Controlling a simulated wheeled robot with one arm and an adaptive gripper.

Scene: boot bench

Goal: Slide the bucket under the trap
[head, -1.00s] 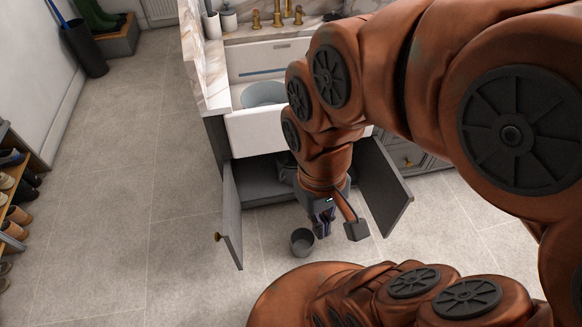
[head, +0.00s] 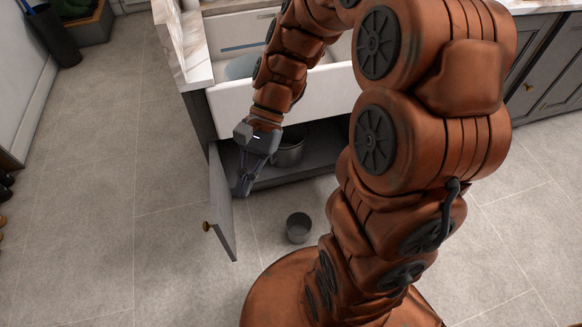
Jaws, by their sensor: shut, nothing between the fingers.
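A small grey bucket (head: 299,228) stands upright on the floor in front of the open sink cabinet (head: 318,165). A larger grey, round, pot-like vessel (head: 289,152) stands inside the cabinet, partly behind my arm; I cannot tell which of the two is the task's bucket. The trap cannot be made out; the sink and my arm hide the upper cabinet. My gripper (head: 243,188) is shut and empty, pointing down at the cabinet's left side, close to the inner face of the left door (head: 222,205). I cannot tell whether it touches the door.
The left door stands open into the room, with a brass knob (head: 207,227). The right door is hidden behind my arm. The white sink (head: 330,92) overhangs the cabinet opening. The tiled floor (head: 170,240) to the left is clear.

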